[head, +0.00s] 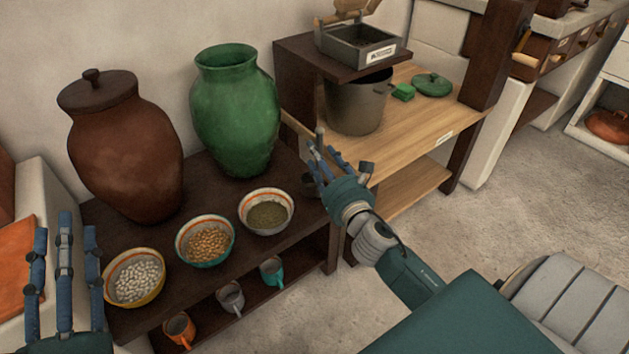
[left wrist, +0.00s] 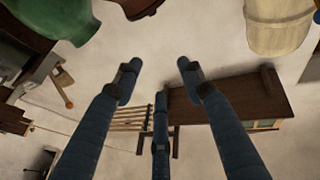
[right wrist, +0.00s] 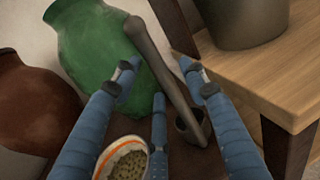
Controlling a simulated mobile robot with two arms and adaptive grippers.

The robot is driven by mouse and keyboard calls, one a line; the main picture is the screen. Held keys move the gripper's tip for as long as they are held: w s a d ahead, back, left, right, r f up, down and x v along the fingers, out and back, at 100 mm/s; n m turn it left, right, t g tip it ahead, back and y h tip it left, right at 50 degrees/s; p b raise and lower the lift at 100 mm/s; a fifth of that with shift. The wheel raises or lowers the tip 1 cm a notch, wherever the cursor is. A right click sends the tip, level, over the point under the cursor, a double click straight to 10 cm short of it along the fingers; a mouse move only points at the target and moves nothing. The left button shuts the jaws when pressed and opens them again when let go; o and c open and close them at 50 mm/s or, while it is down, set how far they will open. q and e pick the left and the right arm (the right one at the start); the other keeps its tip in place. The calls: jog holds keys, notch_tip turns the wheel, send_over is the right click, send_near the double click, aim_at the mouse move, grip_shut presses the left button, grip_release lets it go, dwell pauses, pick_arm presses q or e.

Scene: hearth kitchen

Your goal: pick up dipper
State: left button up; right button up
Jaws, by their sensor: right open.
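The dipper (right wrist: 168,72) is dark grey, with a long handle and a small cup at its lower end. In the right wrist view its handle slants between the spread fingers of my right gripper (right wrist: 160,80), with the cup beyond the fingertips. In the head view my right gripper (head: 324,160) is open beside the wooden counter, and its fingers hide most of the dipper. The dark cup (head: 309,186) shows just behind them, at the right end of the dark shelf. My left gripper (head: 64,235) is open and empty at the lower left; its spread fingers also show in the left wrist view (left wrist: 158,78).
The dark shelf (head: 105,215) bears a brown lidded jar (head: 125,155), a green jar (head: 237,115) and three bowls of dry goods, including a green-grain bowl (head: 266,212) near the dipper. A grey pot (head: 355,107) stands on the wooden counter (head: 430,120). Mugs sit below.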

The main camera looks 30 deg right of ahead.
pick_arm(q)
jog(key=shift+s+r+t, duration=0.2)
jog(key=shift+r+t, duration=0.05)
jog(key=shift+r, duration=0.25)
jog(key=shift+s+r+t, duration=0.2)
jog(key=shift+r+t, duration=0.05)
jog(key=shift+r, duration=0.2)
pick_arm(e)
jog(key=shift+w+d, duration=0.2)
jog(key=shift+w, duration=0.75)
grip_shut()
pick_arm(q)
jog(key=shift+f, duration=0.1)
pick_arm(e)
jog(key=shift+r, duration=0.15)
